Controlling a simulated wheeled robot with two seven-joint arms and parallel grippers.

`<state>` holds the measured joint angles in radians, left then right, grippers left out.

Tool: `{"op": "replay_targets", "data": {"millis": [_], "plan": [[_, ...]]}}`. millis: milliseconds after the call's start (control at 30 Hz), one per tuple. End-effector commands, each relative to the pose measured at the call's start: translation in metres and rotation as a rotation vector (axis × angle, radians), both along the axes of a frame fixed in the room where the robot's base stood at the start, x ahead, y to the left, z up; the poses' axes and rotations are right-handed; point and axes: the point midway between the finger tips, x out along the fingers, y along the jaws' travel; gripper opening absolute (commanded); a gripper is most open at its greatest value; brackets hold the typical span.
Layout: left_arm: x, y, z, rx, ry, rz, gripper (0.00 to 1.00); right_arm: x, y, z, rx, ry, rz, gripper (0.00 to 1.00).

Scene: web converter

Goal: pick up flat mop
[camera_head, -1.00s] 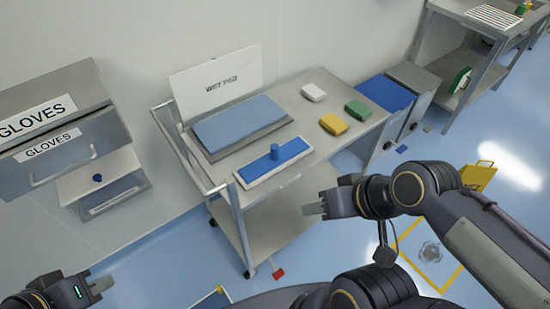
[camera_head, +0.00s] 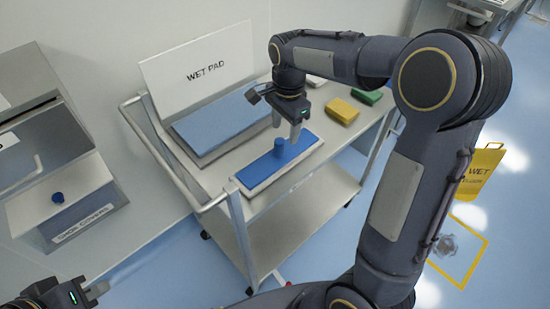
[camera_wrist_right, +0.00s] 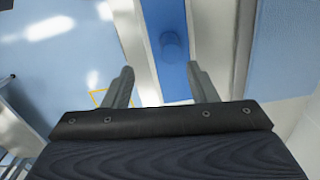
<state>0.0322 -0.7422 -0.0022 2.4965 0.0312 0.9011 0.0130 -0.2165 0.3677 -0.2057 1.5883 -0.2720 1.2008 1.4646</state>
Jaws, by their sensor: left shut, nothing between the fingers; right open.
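The flat mop (camera_head: 292,163) is a blue pad on a white base with an upright blue knob (camera_head: 279,147). It lies on the top shelf of the metal cart, near its front left edge. My right gripper (camera_head: 292,140) points down above the mop, just right of the knob, and is open and empty. In the right wrist view the mop (camera_wrist_right: 172,75) shows beyond the open fingers (camera_wrist_right: 163,88), with the knob (camera_wrist_right: 173,45) farther off. I cannot tell whether the fingers touch the mop. My left gripper (camera_head: 97,290) is shut and empty at the lower left, away from the cart.
The cart (camera_head: 215,182) also carries a blue wet pad stack (camera_head: 225,122), a yellow pad (camera_head: 342,111) and a green pad (camera_head: 367,97). A shoe covers box (camera_head: 68,205) is at left. A yellow floor sign (camera_head: 482,170) stands right.

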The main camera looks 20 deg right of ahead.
Motion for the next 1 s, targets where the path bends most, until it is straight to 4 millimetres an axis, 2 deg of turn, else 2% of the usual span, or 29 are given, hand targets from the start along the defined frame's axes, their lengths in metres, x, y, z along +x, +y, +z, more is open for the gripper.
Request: {"op": "replay_targets", "data": {"millis": [33, 100, 367, 700, 1000], "plan": [[0.0, 0.0, -0.005, 0.0, 0.0, 0.0, 0.0, 0.006, 0.001, -0.008, -0.014, 0.009, -0.023, 0.52], [0.0, 0.0, -0.006, 0.0, -0.001, 0.0, 0.0, 0.009, 0.002, -0.013, -0.025, 0.016, -0.045, 0.52], [0.0, 0.0, -0.006, 0.0, -0.001, 0.0, 0.0, 0.01, 0.003, -0.04, -0.025, 0.019, -0.051, 0.52], [0.0, 0.0, -0.005, 0.0, -0.001, 0.0, 0.0, 0.014, 0.008, -0.084, -0.025, 0.017, -0.051, 0.52], [0.0, 0.0, -0.005, 0.0, -0.001, 0.0, 0.0, 0.015, 0.008, -0.088, -0.024, 0.014, -0.05, 0.51]]}}
